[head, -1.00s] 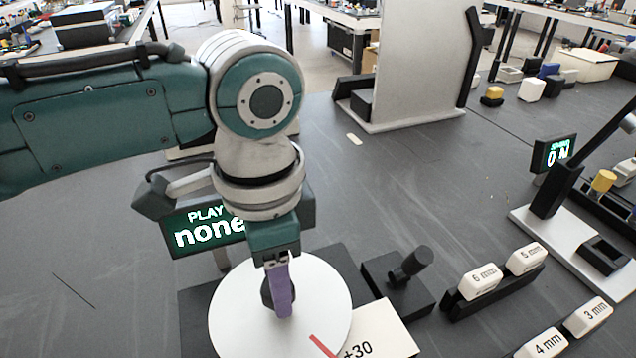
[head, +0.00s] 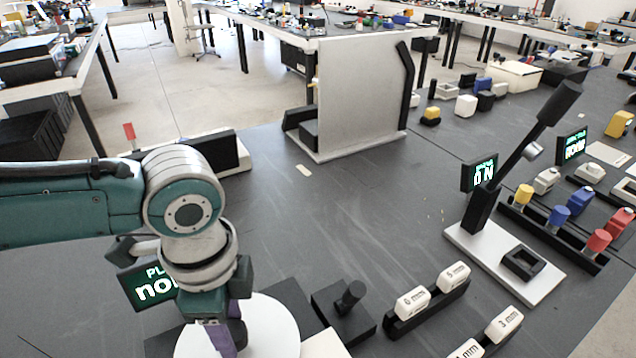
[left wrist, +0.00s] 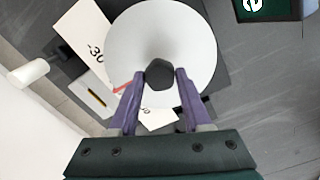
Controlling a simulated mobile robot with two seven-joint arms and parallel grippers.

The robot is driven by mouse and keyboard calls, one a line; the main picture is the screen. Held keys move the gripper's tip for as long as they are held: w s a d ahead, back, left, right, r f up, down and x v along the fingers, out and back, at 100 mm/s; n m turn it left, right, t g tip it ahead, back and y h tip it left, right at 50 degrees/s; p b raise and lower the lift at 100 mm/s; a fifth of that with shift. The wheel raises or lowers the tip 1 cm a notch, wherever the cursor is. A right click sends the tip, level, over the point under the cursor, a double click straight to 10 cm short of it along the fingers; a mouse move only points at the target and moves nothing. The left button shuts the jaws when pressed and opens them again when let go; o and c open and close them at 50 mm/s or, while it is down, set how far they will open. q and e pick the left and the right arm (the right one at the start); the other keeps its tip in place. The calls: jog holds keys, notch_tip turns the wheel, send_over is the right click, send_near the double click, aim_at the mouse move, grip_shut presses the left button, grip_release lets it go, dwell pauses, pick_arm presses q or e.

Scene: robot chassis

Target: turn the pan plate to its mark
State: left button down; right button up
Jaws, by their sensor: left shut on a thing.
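The pan plate is a white round disc (head: 272,335) with a dark knob (left wrist: 159,74) at its middle. My left gripper (head: 228,325) points down over it with purple fingers. In the left wrist view its fingers (left wrist: 160,92) stand on either side of the knob, shut on it. A red line (left wrist: 122,88) shows at the plate's rim, beside a white card with a dark and yellow stripe (left wrist: 97,97). A card ending in "30" (left wrist: 95,50) lies to the left of the plate. Another card (left wrist: 158,116) is partly hidden below the plate. My right gripper is in no view.
A display (head: 148,287) stands behind my left gripper, partly covered. A black block with a lever (head: 346,308) sits right of the plate. Farther right are labelled white blocks (head: 411,303) in a black holder and a white-based stand (head: 505,262). The middle of the bench is clear.

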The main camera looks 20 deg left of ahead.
aim_at(231, 330)
pick_arm(q)
jog(key=shift+c, duration=1.7)
grip_release()
notch_tip(231, 330, up, 10)
jog(key=p, duration=0.2)
